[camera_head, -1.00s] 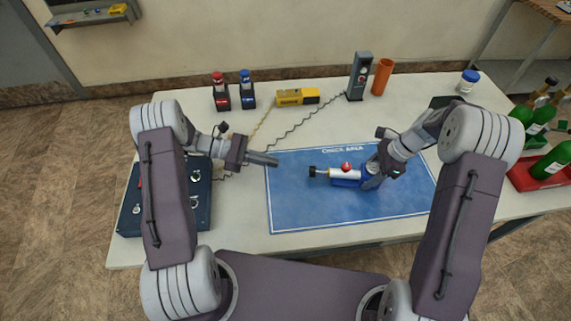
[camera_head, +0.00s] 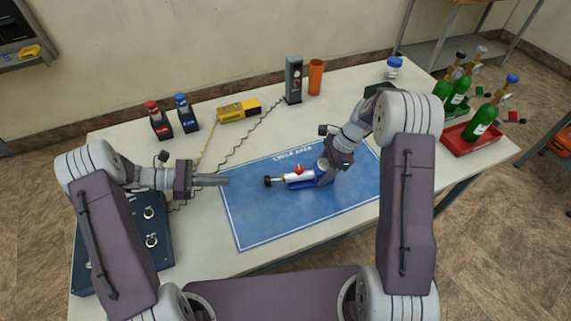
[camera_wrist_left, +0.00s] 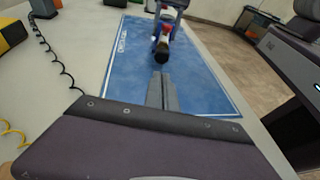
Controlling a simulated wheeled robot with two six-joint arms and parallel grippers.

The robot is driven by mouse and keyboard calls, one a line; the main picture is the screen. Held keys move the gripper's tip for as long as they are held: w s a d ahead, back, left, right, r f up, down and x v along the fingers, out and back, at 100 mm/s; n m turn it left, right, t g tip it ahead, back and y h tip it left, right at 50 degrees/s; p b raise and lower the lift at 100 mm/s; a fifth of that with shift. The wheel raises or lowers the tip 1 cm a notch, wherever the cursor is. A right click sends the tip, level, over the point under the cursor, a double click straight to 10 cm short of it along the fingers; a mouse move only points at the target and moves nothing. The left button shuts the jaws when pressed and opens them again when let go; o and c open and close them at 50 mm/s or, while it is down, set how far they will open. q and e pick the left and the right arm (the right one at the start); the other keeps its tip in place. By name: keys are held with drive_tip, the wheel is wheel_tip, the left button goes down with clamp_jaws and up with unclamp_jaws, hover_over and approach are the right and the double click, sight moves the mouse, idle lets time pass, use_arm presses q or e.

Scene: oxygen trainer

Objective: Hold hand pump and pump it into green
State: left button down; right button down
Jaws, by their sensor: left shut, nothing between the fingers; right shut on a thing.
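The hand pump (camera_head: 298,178) has a white barrel, a blue base, a red knob on top and a black plunger handle (camera_head: 268,182) at its left end. It lies over the blue check area mat (camera_head: 290,216). My right gripper (camera_head: 325,176) is shut on the pump's right end and hides part of it. My left gripper (camera_head: 226,180) is shut and empty at the mat's left side, left of the handle and apart from it. In the left wrist view the shut fingers (camera_wrist_left: 161,92) point at the pump's dark end (camera_wrist_left: 161,55). The green zone is not identifiable.
A dark blue panel (camera_head: 158,262) with round fittings lies at the left. Red and blue capped units (camera_head: 158,122), a yellow device (camera_head: 238,111), a dark grey gauge post (camera_head: 293,80) and an orange cup (camera_head: 315,77) stand along the back. Green bottles (camera_head: 484,120) stand at the right.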

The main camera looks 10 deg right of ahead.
idle(0.4)
use_arm(q)
drive_tip(key=a, duration=0.4)
drive_tip(key=shift+s, duration=0.15)
use_arm(e)
drive_tip(key=shift+a, duration=0.1)
use_arm(q)
approach(266, 180)
drive_tip(key=d+f, duration=0.2)
drive_tip(key=w+d+f, duration=0.1)
drive_tip(key=d+f, duration=0.1)
drive_tip(key=shift+w+d, duration=0.1)
drive_tip(key=shift+d, duration=0.7)
drive_tip(key=d, duration=0.4)
drive_tip(key=shift+w, duration=0.15)
drive_tip(key=shift+a, duration=0.1)
